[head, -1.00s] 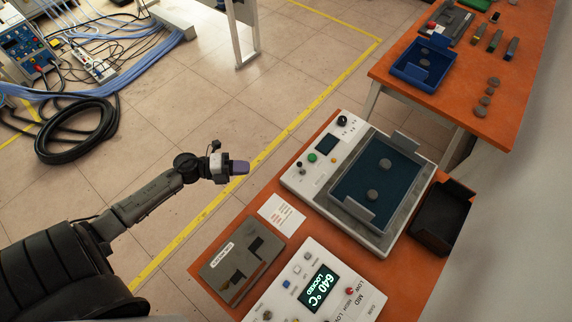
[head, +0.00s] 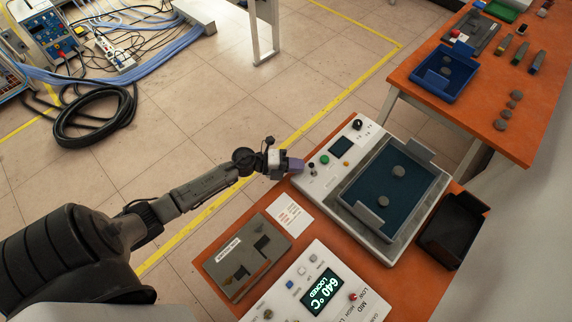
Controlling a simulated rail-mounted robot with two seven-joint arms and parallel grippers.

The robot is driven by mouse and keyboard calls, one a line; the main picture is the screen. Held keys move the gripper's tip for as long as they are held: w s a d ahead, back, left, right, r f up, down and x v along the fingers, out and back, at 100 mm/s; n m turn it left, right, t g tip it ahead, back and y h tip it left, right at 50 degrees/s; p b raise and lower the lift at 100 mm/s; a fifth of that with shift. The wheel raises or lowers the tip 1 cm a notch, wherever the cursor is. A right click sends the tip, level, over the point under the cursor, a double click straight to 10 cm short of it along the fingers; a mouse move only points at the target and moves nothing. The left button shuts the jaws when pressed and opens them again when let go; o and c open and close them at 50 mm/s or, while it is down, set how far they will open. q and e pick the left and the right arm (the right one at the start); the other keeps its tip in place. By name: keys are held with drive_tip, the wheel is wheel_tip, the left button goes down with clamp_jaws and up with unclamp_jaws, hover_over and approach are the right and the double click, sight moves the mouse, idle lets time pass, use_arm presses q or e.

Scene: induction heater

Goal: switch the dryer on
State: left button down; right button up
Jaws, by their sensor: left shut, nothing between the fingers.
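The dryer appears to be the white machine (head: 350,122) with a blue tray (head: 362,195) on the orange table; two grey round pieces lie in the tray. My left gripper (head: 297,165) is shut and empty, with purplish fingertips at the panel's near left edge, close to the small controls. Whether it touches them cannot be told. My right gripper is not in view.
A white control box (head: 331,257) reading 640 °C LOCKED stands at the front, beside a grey box (head: 228,272) and a paper card (head: 289,213). A black bin (head: 452,229) is right of the dryer. A second orange table (head: 480,104) stands behind.

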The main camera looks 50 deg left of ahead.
use_arm(q)
drive_tip(key=shift+w+d, duration=0.3)
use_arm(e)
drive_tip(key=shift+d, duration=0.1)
use_arm(q)
drive_tip(key=shift+r+p, duration=0.3)
drive_tip(key=shift+p, duration=0.45)
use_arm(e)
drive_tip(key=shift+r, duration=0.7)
use_arm(q)
drive_tip(key=shift+d+r+m+g+y+p, duration=0.35)
drive_tip(key=shift+m+y+p, duration=0.2)
drive_tip(key=shift+p, duration=1.6)
drive_tip(key=p, duration=0.3)
drive_tip(key=d+m+g+y+p, duration=0.1)
drive_tip(key=p, duration=0.2)
drive_tip(key=shift+r+y, duration=0.25)
drive_tip(key=shift+r, duration=0.05)
drive_tip(key=shift+d+m+g+y+p, duration=0.25)
drive_tip(key=shift+d+m+y+p, duration=0.45)
drive_tip(key=shift+p, duration=2.75)
drive_tip(key=shift+w+a+y+p, duration=0.1)
drive_tip(key=shift+y+p, duration=0.3)
drive_tip(key=shift+p, duration=0.1)
drive_tip(key=shift+f+m, duration=0.1)
drive_tip(key=shift+m, duration=0.15)
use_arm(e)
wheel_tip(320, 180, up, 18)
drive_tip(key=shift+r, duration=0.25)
